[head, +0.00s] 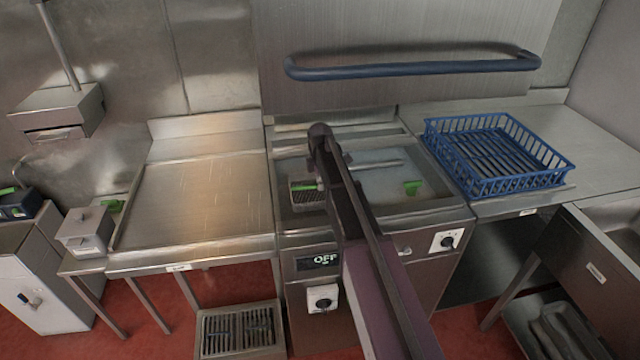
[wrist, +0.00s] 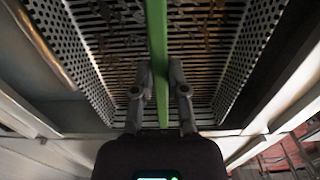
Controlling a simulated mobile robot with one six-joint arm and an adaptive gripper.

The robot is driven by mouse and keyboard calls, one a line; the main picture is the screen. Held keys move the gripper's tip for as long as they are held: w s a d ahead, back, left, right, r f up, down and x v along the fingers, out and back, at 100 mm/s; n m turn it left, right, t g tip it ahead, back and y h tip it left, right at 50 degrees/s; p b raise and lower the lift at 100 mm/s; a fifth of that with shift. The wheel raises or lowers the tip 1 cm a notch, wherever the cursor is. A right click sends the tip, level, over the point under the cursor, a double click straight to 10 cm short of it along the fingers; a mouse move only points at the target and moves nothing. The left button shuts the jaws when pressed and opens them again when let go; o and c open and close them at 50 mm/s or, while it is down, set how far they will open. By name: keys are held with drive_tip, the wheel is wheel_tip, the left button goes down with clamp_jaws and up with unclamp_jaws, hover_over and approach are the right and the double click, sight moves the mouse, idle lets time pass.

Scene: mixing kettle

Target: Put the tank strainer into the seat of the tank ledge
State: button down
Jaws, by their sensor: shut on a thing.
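The tank strainer (wrist: 240,60) fills much of the wrist view, with perforated metal side walls, a slotted floor with brown scraps on it, and a green handle bar (wrist: 157,35) across it. My gripper (wrist: 158,92) is shut on this green bar, one finger on each side. In the head view the strainer (head: 306,199) is at the left part of the open tank, partly behind my arm, with its green handle showing. My gripper is hidden behind my arm there.
Another green piece (head: 412,187) is at the right side of the tank. A blue rack (head: 495,155) stands on the right counter. The left counter (head: 205,200) is bare. A blue bar handle (head: 410,68) hangs above the tank. A floor grate (head: 240,328) lies below.

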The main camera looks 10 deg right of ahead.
sight(320, 192)
drive_tip(key=shift+f, duration=0.1)
drive_tip(key=shift+f+b, duration=2.05)
idle(1.3)
drive_tip(key=c, duration=0.6)
unclamp_jaws()
drive_tip(key=o, duration=0.5)
drive_tip(key=shift+r, duration=0.1)
